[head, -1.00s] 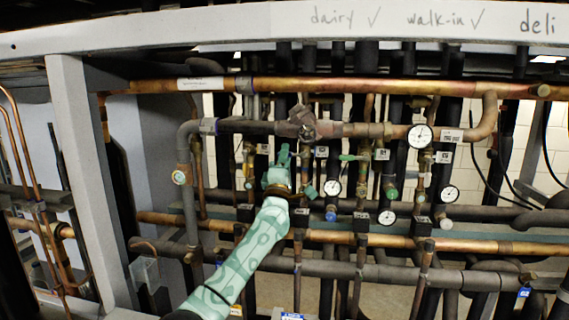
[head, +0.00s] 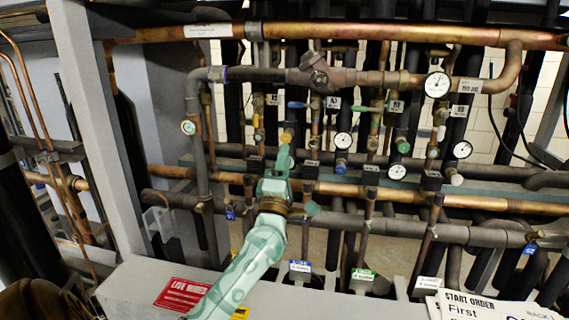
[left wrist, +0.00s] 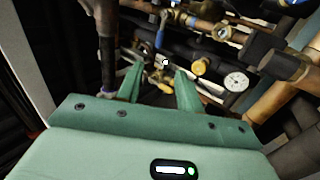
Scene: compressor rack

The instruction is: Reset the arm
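My left gripper (head: 284,150) is in front of the rack's valve rows in the head view, its teal patterned arm coming up from the bottom. In the left wrist view its two green fingers (left wrist: 160,78) stand apart with nothing between them. Beyond them are small valves, among them a yellow-handled one (left wrist: 160,85) and a brass-yellow knob (left wrist: 200,67). Whether the fingertips touch any valve cannot be told. My right gripper is in neither view.
Copper pipes (head: 400,31) and dark pipes cross the rack, with pressure gauges (head: 437,84) at right. A grey upright post (head: 92,130) stands at left. Below is a grey ledge (head: 130,285) with a red label (head: 182,294). A paper sign (head: 490,306) is at lower right.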

